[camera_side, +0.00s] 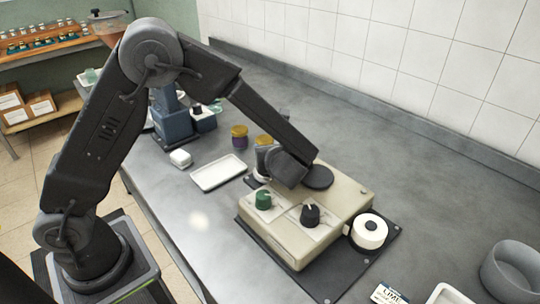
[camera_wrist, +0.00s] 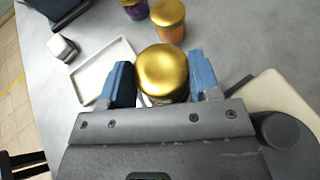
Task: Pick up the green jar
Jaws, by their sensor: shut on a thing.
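In the wrist view a jar with a gold lid (camera_wrist: 162,70) sits between the two blue fingers of my gripper (camera_wrist: 160,77), which is shut on it. The lid hides most of its body, so I cannot tell whether its contents are green. In the side view my gripper (camera_side: 268,168) is low over the counter, behind the beige box, and mostly hides the held jar. A jar with purple contents (camera_side: 239,138) and an orange one (camera_wrist: 170,28) stand beyond it, both gold-lidded. No jar with plainly green contents shows near the gripper.
A beige box (camera_side: 320,232) with green and black knobs stands close to my gripper. A white tray (camera_side: 219,173) and a small white block (camera_side: 180,158) lie to the left. A blue-grey device (camera_side: 172,120) stands farther back.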

